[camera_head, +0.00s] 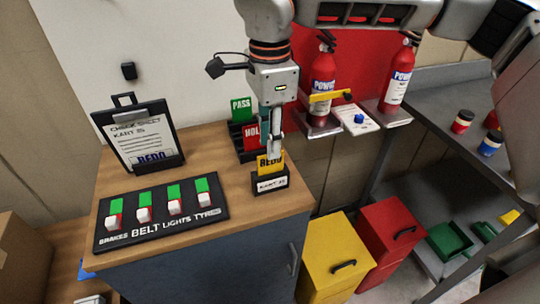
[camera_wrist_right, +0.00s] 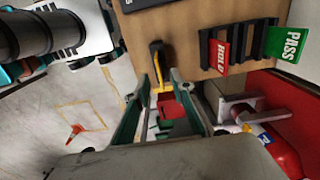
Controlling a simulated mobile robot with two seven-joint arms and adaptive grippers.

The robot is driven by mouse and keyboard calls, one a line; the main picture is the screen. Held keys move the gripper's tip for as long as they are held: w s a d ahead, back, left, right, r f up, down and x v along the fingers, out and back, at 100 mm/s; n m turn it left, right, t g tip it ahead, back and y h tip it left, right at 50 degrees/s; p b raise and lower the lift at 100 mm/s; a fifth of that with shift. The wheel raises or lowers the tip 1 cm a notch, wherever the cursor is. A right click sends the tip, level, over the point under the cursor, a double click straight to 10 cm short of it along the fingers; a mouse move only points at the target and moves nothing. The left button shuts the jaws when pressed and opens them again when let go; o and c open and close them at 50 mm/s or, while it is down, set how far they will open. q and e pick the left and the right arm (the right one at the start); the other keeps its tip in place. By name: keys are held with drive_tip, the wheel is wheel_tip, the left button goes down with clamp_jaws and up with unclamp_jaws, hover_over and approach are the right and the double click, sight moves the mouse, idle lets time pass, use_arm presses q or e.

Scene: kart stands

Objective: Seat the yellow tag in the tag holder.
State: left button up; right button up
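The yellow tag (camera_head: 272,160), marked REDO, stands in or just over the black tag holder (camera_head: 271,183), which has a white KART 25 label. Its lower edge meets the holder's top; how deep it sits cannot be told. My right gripper (camera_head: 275,147) points down just above and around the tag's top, hiding part of it. In the wrist view, the right gripper's fingers (camera_wrist_right: 164,78) are apart, with the yellow tag (camera_wrist_right: 159,86) seen edge-on between them and the dark holder (camera_wrist_right: 156,50) beyond. My left gripper does not show.
A black rack (camera_head: 236,131) holds green PASS and red HOLD tags behind the holder. A clipboard (camera_head: 140,140) and a switch panel (camera_head: 160,215) occupy the wooden top. Fire extinguishers (camera_head: 322,75) stand to the right; yellow (camera_head: 335,262) and red bins are below.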

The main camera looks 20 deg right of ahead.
wheel_tip(320, 180, up, 6)
drive_tip(key=shift+f, duration=0.25)
drive_tip(key=shift+f, duration=0.1)
idle(0.4)
